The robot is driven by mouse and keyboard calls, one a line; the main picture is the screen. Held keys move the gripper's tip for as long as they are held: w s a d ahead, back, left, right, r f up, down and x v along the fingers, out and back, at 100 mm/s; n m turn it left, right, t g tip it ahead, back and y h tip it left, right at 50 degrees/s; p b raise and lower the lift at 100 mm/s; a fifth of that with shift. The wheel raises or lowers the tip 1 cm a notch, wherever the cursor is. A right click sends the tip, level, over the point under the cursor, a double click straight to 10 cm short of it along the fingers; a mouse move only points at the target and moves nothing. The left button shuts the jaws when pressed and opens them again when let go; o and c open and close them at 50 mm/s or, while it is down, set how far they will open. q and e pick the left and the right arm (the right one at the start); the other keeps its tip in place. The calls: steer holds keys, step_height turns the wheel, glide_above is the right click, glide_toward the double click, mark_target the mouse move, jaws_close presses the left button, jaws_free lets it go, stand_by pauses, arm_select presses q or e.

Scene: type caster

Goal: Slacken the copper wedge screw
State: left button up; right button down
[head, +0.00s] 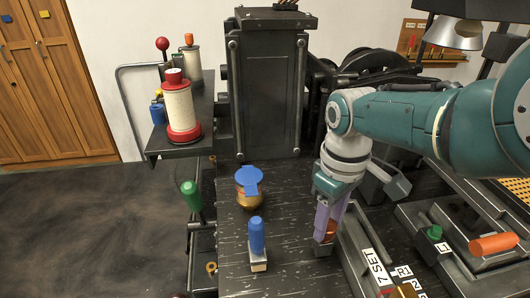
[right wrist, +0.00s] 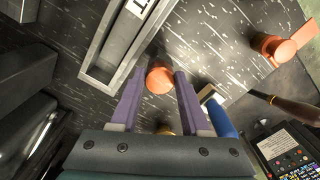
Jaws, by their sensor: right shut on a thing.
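The copper wedge screw (head: 331,231) shows as a small copper-orange knob low between the purple fingers of my right gripper (head: 326,232), on the dark table by the long grey-edged tray. In the right wrist view the copper knob (right wrist: 160,77) sits between the tips of the right gripper (right wrist: 160,85), with a finger on each side. The right gripper is shut on it and points down. The fingers hide part of the knob in the head view. My left gripper is not in view.
A blue-handled tool (head: 257,238) and a copper pot with a blue top (head: 249,185) stand left of the gripper. The tray labelled 7 SET (head: 376,265) lies close on the right. An orange handle (head: 495,244) is farther right. Another copper piece (right wrist: 278,48) shows in the right wrist view.

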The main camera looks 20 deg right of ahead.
mark_target(329, 225)
steer(key=shift+d+f+n, duration=0.1)
steer(key=shift+n, duration=1)
steer(key=shift+c, duration=1.9)
jaws_free()
step_height(329, 225, up, 8)
steer(key=p, duration=0.6)
steer(key=shift+r+p, duration=0.25)
steer(key=shift+p, duration=0.1)
steer(key=shift+r, duration=0.75)
